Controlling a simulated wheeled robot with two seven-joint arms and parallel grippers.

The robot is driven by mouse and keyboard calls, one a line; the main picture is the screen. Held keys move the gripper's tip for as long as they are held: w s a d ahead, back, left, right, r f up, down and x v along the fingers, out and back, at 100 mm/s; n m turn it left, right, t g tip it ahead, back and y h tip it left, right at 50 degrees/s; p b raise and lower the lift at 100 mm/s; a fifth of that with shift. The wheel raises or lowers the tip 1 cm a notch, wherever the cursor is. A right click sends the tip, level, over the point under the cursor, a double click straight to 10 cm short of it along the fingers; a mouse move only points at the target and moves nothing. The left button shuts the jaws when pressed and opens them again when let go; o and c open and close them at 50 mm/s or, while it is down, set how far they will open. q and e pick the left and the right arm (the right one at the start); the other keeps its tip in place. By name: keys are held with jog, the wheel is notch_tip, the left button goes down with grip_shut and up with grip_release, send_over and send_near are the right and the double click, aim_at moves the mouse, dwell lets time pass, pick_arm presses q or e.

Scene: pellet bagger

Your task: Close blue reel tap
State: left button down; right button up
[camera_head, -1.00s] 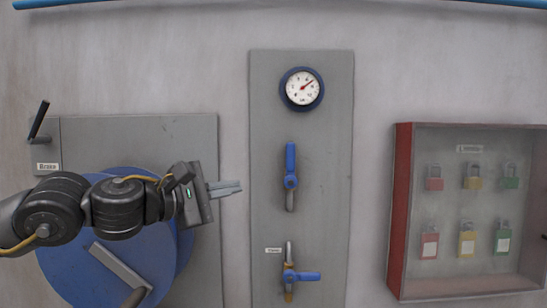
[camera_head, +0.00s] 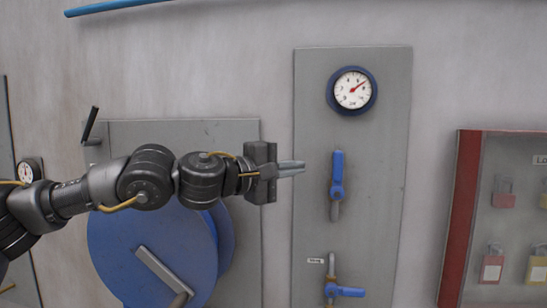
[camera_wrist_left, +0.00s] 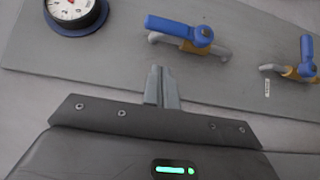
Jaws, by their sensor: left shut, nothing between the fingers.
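Two taps with blue handles sit on a grey panel (camera_head: 385,130). The upper tap (camera_head: 337,175) has its handle upright, in line with its pipe. The lower tap (camera_head: 345,291) has its handle level, across its upright pipe. A small label beside the lower tap is too small to read, so I cannot tell which tap is the reel's. My left gripper (camera_head: 303,168) is shut and empty, just left of the upper tap and apart from it. In the left wrist view, the fingers (camera_wrist_left: 163,85) point toward the upper tap (camera_wrist_left: 180,30); the lower tap (camera_wrist_left: 306,58) is at right. My right gripper is not seen.
A round gauge (camera_head: 352,91) is above the taps. A large blue reel (camera_head: 140,255) with a crank is behind and below my left arm. A black brake lever (camera_head: 91,122) sticks out at left. A red-sided lock cabinet (camera_head: 462,220) is at right.

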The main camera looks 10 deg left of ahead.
aim_at(337, 174)
pick_arm(q)
jog(key=d+p, duration=0.1)
jog(key=d, duration=0.1)
jog(key=w+d+p, duration=0.1)
jog(key=d+p, duration=0.1)
jog(key=d, duration=0.1)
jog(key=shift+w+d, duration=0.1)
dwell(0.3)
